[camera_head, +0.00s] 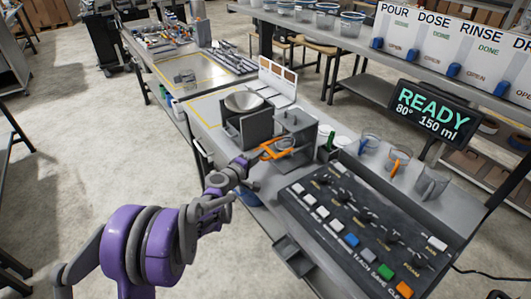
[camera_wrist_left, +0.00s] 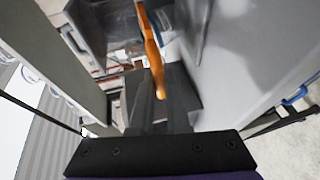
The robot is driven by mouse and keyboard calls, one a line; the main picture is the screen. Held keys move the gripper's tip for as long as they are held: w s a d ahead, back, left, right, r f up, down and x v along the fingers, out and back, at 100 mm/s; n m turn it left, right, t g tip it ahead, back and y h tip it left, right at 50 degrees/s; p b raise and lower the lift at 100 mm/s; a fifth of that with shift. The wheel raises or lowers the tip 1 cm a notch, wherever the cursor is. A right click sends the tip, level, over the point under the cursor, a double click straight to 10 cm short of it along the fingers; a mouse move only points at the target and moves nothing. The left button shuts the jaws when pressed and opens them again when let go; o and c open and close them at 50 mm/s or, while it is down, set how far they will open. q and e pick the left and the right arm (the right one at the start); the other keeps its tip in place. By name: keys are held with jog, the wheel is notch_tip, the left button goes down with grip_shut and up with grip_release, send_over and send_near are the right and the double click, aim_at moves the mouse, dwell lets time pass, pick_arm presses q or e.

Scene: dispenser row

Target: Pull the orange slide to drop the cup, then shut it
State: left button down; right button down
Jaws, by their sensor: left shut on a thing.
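The orange slide (camera_head: 277,149) is a loop-shaped piece at the front of a grey dispenser (camera_head: 262,128) with a round bowl-like top. In the left wrist view the slide (camera_wrist_left: 152,55) is a narrow orange bar reaching down to the dark fingers. My left gripper (camera_head: 254,161) is at the near end of the slide and shut on it; the fingers also show in the wrist view (camera_wrist_left: 165,98). The exact contact is small and partly hidden. I cannot make out the cup inside the dispenser. My right gripper is not in view.
A black control panel (camera_head: 355,225) with several buttons and knobs stands to the right. Clear cups, one of them with an orange handle (camera_head: 396,163), stand behind it. A dark display (camera_head: 428,113) reads READY. Open floor (camera_head: 80,130) lies to the left.

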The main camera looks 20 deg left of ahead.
pick_arm(q)
jog(key=c, duration=0.9)
grip_release()
jog(key=v, duration=1)
jog(key=shift+s+r+b, duration=0.1)
jog(key=shift+s+b, duration=0.25)
jog(key=shift+b, duration=0.05)
